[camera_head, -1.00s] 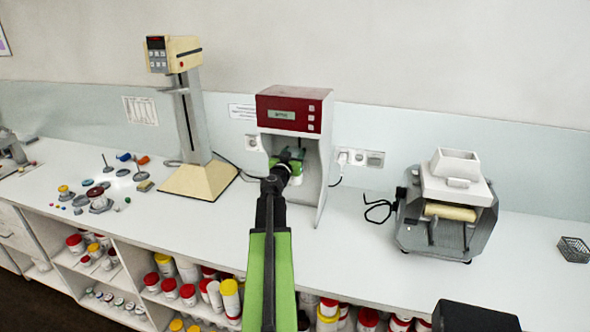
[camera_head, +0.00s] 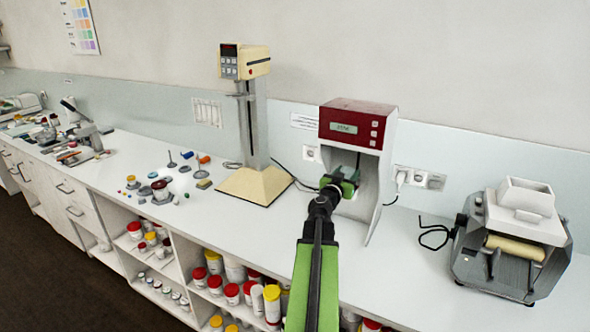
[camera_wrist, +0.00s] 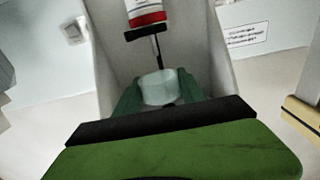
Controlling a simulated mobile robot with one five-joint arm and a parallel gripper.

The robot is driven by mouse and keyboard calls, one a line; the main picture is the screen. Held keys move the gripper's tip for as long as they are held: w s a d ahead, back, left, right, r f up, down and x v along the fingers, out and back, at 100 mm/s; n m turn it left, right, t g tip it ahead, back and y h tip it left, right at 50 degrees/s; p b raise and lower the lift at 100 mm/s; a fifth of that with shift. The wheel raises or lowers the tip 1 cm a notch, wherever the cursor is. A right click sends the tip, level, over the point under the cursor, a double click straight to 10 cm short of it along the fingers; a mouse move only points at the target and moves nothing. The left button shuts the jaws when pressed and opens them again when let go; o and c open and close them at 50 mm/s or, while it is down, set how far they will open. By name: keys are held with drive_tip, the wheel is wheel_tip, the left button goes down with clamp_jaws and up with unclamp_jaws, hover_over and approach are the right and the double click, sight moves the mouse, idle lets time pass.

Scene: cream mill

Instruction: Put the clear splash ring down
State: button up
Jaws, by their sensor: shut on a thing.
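The clear splash ring (camera_wrist: 159,88) is a pale, translucent short cylinder in the wrist view. My gripper (camera_wrist: 158,98) is shut on it, with a green finger on each side. In the head view my gripper (camera_head: 343,184) is at the open front of the red-topped mixing machine (camera_head: 357,124); the ring cannot be made out clearly there. In the wrist view a thin dark shaft comes down behind or into the ring from a red and white part (camera_wrist: 146,14) above. I cannot tell whether the shaft passes through it. The ring's lower edge is hidden by my gripper.
A beige stand mixer (camera_head: 252,130) stands left of the machine. A roller mill (camera_head: 513,240) with a cable stands to the right. Several small pots and discs lie on the bench (camera_head: 125,200) at left. Bench surface between machine and mill is mostly clear. Shelves of jars lie below.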

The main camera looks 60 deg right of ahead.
drive_tip(key=w+a+f+n+t+y+b, duration=0.1)
drive_tip(key=w+a+f+n+t+b, duration=0.1)
drive_tip(key=f+b, duration=0.3)
drive_tip(key=w+a+f+n+t+y+b, duration=0.2)
drive_tip(key=a+f+n+t+b, duration=0.1)
drive_tip(key=f+t+b, duration=0.2)
drive_tip(key=w+a+f+n+t+y+b, duration=0.1)
drive_tip(key=w+a+f+n+t+b, duration=0.1)
drive_tip(key=f+b, duration=0.5)
drive_tip(key=shift+w+a+f+n+t+y, duration=0.35)
drive_tip(key=shift+w+a+t, duration=0.25)
drive_tip(key=shift+t, duration=0.4)
